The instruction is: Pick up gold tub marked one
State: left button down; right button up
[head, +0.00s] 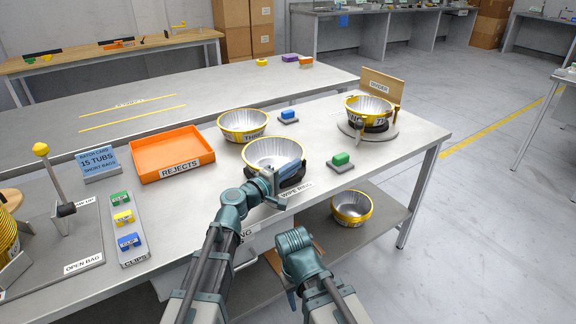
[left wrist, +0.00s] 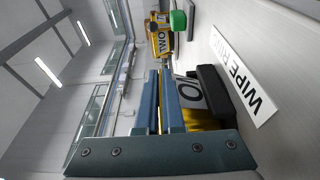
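A gold tub (head: 262,150) with a silver inside sits at the dark wipe ring on the bench. In the left wrist view, its yellow band and white label (left wrist: 192,94) are partly hidden; only an "O" reads clearly. My left gripper (head: 283,172) is at this tub's near right side. In the left wrist view, its two blue fingers (left wrist: 159,104) lie close together with a thin yellow strip between them, seemingly the tub's rim. My right arm is bent low before the bench; its fingers cannot be made out.
Another gold tub (head: 243,124) stands just behind. A tub marked TWO (left wrist: 162,40) is on the round stand (head: 372,133) at right. Another tub (head: 351,208) is on the lower shelf. A green button (head: 341,159), blue button (head: 288,116) and orange rejects tray (head: 172,154) are nearby.

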notch_tip(320, 180, up, 10)
jog(key=p, duration=0.9)
jog(key=shift+p, duration=0.3)
jog(key=shift+s+f, duration=0.15)
